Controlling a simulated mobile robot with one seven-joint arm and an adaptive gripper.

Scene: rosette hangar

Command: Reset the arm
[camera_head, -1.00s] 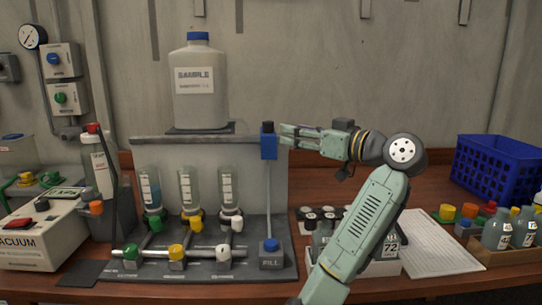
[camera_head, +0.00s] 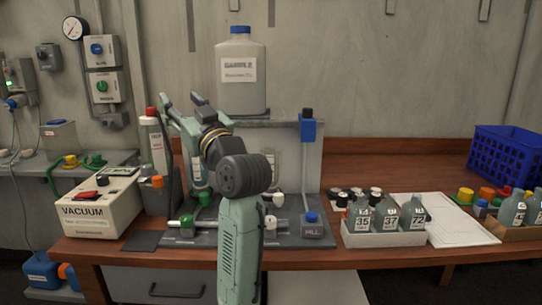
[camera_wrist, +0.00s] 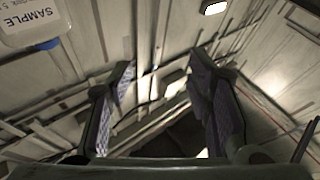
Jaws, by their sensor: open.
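My gripper (camera_head: 181,108) is open and empty in the head view, raised above the left part of the filter stand and to the left of the large sample jug. In the wrist view its two fingers (camera_wrist: 162,105) stand wide apart with only walls and ceiling between them. My arm stands in front of the stand and hides part of its funnels and valves. The sample jug (camera_head: 240,75) has a blue cap and sits on the stand's top shelf (camera_head: 290,123); it also shows in the wrist view's upper left corner (camera_wrist: 45,20).
The vacuum box (camera_head: 95,212) and a red-capped bottle (camera_head: 154,150) stand left.

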